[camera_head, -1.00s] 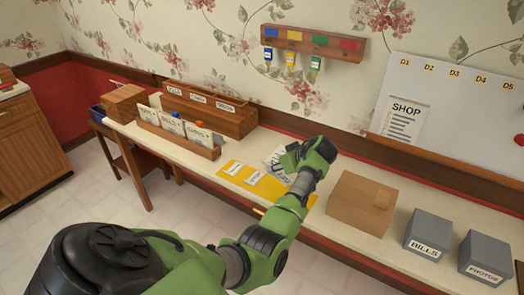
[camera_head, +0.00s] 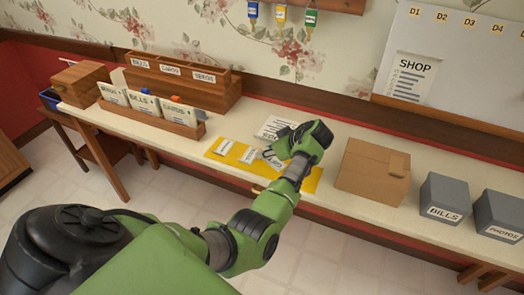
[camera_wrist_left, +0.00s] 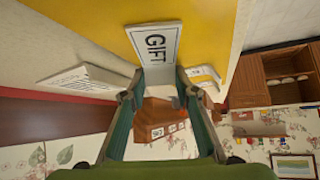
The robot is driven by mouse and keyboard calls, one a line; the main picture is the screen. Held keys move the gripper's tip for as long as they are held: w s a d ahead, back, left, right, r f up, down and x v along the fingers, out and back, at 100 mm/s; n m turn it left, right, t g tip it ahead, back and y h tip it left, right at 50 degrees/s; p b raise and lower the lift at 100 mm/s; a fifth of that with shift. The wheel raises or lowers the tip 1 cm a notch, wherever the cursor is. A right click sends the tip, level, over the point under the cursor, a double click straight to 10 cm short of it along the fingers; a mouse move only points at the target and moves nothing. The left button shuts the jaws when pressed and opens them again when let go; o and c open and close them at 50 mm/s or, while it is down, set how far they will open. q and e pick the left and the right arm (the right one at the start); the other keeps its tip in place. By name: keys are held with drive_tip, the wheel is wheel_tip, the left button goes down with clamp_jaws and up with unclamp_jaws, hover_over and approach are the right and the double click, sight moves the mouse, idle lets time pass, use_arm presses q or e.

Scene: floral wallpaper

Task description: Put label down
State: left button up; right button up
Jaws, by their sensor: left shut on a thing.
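My left gripper (camera_head: 272,156) is low over the yellow mat (camera_head: 311,184) on the long table. In the left wrist view the gripper (camera_wrist_left: 158,90) is shut on a white label (camera_wrist_left: 154,45) printed "GIFT". The label reaches out past the fingertips over the yellow mat (camera_wrist_left: 215,30); I cannot tell whether it touches the mat. Two other white labels, one at the left (camera_head: 224,147) and one nearer the gripper (camera_head: 249,155), lie on the mat. The arm hides part of the mat in the head view. My right gripper is not in view.
A printed paper (camera_head: 274,127) lies behind the gripper. A cardboard box (camera_head: 372,172) and grey boxes marked BILLS (camera_head: 444,198) and PHOTOS (camera_head: 500,214) stand to the right. A wooden card holder (camera_head: 150,122) and a labelled wooden organizer (camera_head: 215,92) stand to the left.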

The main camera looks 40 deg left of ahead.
use_arm(q)
drive_tip(key=shift+d, duration=0.15)
drive_tip(key=shift+d+r, duration=0.2)
drive_tip(key=shift+d, duration=0.15)
drive_tip(key=shift+d+f+b, duration=0.15)
drive_tip(key=shift+f+b, duration=0.2)
drive_tip(key=o, duration=0.7)
drive_tip(key=shift+r, duration=0.15)
drive_tip(key=shift+r+p, duration=0.3)
drive_tip(key=shift+p, duration=0.15)
drive_tip(key=b+v, duration=0.1)
drive_tip(key=v, duration=1.1)
drive_tip(key=shift+f, duration=0.1)
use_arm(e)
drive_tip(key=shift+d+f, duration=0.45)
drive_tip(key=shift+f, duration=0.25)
